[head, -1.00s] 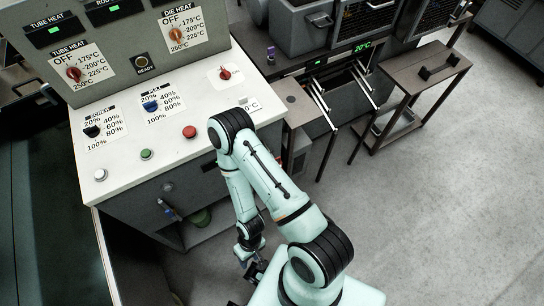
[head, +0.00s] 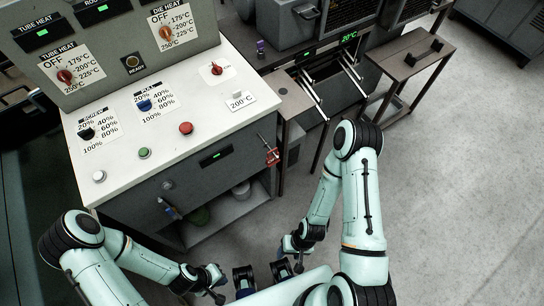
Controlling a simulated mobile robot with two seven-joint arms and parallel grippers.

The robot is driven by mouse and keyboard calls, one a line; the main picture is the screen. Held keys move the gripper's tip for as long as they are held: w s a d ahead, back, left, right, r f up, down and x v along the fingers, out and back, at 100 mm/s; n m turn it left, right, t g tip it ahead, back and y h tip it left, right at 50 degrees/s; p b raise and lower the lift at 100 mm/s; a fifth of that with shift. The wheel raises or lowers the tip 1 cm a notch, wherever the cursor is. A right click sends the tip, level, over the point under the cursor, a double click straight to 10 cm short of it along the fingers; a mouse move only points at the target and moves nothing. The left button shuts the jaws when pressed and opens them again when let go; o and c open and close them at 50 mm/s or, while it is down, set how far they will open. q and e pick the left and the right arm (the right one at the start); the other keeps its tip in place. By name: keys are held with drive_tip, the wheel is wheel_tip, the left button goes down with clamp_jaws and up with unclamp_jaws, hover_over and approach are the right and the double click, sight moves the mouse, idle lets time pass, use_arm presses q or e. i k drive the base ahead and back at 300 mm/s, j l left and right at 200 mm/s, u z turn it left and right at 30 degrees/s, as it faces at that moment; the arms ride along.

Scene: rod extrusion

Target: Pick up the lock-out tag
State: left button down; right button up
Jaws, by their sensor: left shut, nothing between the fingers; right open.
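A red tag-like object (head: 270,152), which looks like the lock-out tag, hangs at the right front corner of the control console. It is small, and its details are hard to make out. My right gripper (head: 298,264) is low in front of the console, below the tag in the picture and apart from it. It is open and empty. My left gripper (head: 218,294) is near the bottom edge, left of the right gripper. It is shut and empty, well away from the tag.
A brown side table (head: 410,55) stands at upper right. Open grey floor (head: 470,170) lies to the right.

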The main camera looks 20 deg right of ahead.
sight(271, 161)
drive_tip(key=z, duration=0.75)
drive_tip(key=l, duration=0.1)
